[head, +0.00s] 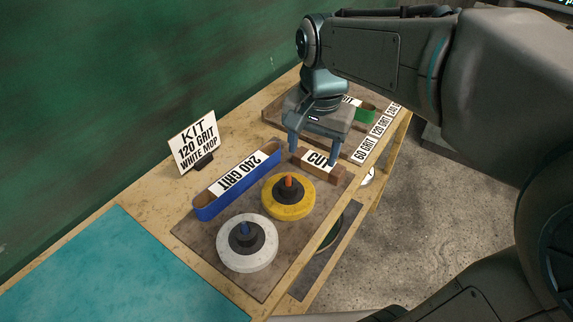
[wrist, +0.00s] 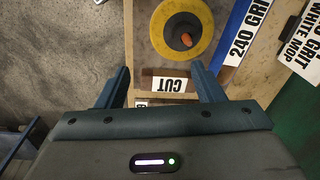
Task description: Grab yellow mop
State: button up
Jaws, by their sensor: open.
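The yellow mop (head: 289,205) is a round yellow disc with a dark hub and an orange peg. It lies flat on a grey-brown mat (head: 192,235) on the workbench, and also shows at the top of the wrist view (wrist: 207,27). My gripper (head: 317,158) is open and empty above the bench, beyond the mop and over the block labelled CUT (head: 318,167). In the wrist view my two fingers (wrist: 160,82) are spread apart, with the CUT block (wrist: 170,84) showing between them and the mop ahead of them.
A white mop (head: 247,243) lies beside the yellow one at the front. A blue 240 GRIT belt (head: 238,182) lies on the mop's left. A KIT sign (head: 194,143) reading 120 GRIT WHITE MOP stands behind. A further tray (head: 358,155) holds GRIT labels and a green belt (head: 366,114).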

jog(key=m, duration=0.2)
send_over(288, 175)
jog(key=shift+g, duration=0.4)
jog(key=f, duration=0.7)
jog(key=shift+s+d+f+b, duration=0.15)
jog(key=shift+s+f+b, duration=0.1)
jog(key=shift+b, duration=0.1)
jog(key=shift+w+f, duration=0.15)
jog(key=shift+f, duration=1.2)
jog(key=shift+w+f, duration=0.1)
jog(key=shift+f, duration=1.2)
grip_shut()
